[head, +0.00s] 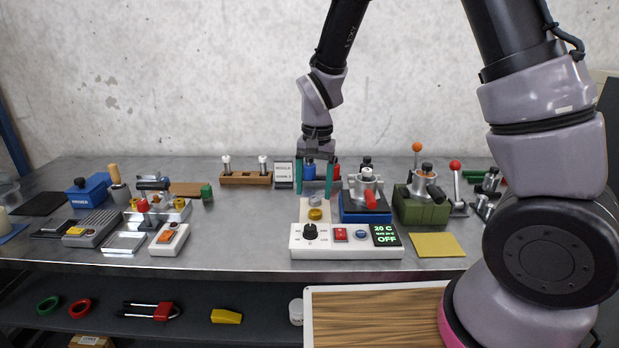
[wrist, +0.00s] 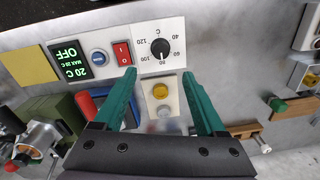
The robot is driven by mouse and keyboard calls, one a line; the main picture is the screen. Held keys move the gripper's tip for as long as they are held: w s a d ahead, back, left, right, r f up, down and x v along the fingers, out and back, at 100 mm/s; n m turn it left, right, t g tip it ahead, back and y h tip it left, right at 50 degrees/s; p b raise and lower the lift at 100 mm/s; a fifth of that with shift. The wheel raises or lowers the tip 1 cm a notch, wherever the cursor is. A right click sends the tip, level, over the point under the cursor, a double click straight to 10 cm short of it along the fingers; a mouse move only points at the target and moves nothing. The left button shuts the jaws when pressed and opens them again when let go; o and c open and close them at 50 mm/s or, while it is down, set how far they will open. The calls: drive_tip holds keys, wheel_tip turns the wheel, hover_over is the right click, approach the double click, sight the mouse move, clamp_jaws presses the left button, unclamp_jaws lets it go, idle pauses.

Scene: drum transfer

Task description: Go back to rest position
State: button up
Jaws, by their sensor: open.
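My gripper (head: 314,178) has two green fingers and hangs pointing down above the metal workbench (head: 240,235). Its fingers are apart and nothing is between them. It also shows in the wrist view (wrist: 163,100). Just below it is a small beige plate (head: 315,208) with a yellow round piece on it. The yellow piece (wrist: 160,91) shows between the fingertips in the wrist view. In front stands a white control box (head: 346,253) with a black knob, a red switch, a blue button and a screen reading 20 C and OFF.
A blue device (head: 365,216) and a green device (head: 420,213) stand close on the gripper's right. A wooden rack (head: 245,179) and a small sign (head: 284,174) are behind. Several tools crowd the left of the bench. A yellow mat (head: 436,245) lies right of the control box.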

drive_tip(key=s+d+r+m+t+y, duration=0.1)
drive_tip(key=s+d+r+t, duration=0.15)
drive_tip(key=d+r, duration=0.75)
drive_tip(key=s+d+r+t+y, duration=0.1)
drive_tip(key=s+d+r+t, duration=0.15)
drive_tip(key=d+r, duration=0.8)
drive_tip(key=s+d+r+t, duration=0.1)
drive_tip(key=s+r+t, duration=0.1)
drive_tip(key=s+r, duration=0.5)
drive_tip(key=shift+s+d+r+h, duration=0.2)
drive_tip(key=shift+d+r+h, duration=0.05)
drive_tip(key=shift+h, duration=0.05)
